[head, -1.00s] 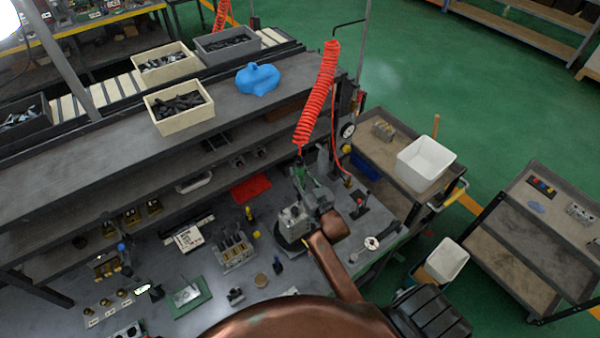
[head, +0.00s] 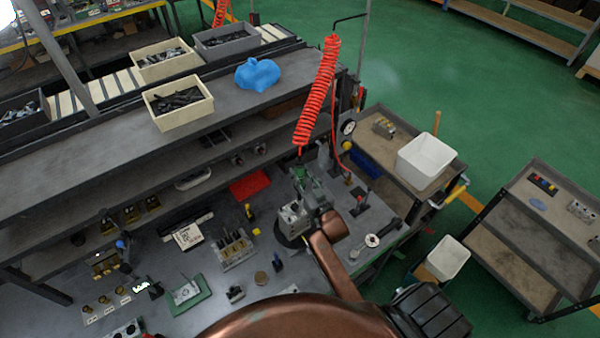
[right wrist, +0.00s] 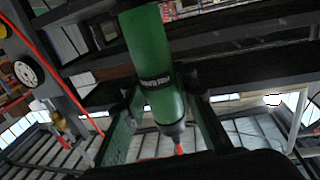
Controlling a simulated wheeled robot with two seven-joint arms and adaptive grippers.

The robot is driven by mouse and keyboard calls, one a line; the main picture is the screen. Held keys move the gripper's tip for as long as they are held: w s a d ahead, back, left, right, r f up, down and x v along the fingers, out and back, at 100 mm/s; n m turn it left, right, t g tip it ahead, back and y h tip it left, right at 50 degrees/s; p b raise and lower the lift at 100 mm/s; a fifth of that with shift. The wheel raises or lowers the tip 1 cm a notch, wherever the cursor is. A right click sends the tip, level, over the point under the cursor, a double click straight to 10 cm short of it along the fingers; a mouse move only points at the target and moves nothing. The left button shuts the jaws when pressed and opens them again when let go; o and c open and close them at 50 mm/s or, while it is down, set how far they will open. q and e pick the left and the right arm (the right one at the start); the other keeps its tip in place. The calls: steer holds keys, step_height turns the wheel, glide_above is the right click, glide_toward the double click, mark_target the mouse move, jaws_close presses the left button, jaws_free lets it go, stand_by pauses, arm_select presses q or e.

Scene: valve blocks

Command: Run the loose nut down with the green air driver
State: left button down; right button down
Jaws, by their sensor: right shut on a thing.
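The green air driver (head: 299,176) hangs at the lower end of a red coiled hose (head: 317,90). My right gripper (head: 310,191) is shut on it. In the right wrist view the driver's green body (right wrist: 155,60) stands between the two fingers of the gripper (right wrist: 163,95), with its narrow end toward the bottom. In the head view the driver is just above and behind a grey metal valve block (head: 292,218), which sits on a dark round base. The loose nut cannot be made out; the gripper and arm hide part of the block. My left gripper is not in view.
A holder with upright pins (head: 235,247), a red mat (head: 249,185) and a green plate (head: 188,295) lie on the bench left of the block. A ring-ended tool (head: 372,240) lies to the right. Shelves with bins (head: 178,104) stand behind.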

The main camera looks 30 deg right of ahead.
mark_target(300, 160)
steer(key=shift+f, duration=0.1)
stand_by(0.9)
steer(key=shift+f, duration=0.6)
stand_by(3.5)
steer(key=shift+r+p, duration=0.1)
steer(key=shift+p, duration=0.25)
steer(key=shift+r+p, duration=1.7)
steer(key=shift+r, duration=2.65)
steer(key=shift+f, duration=0.1)
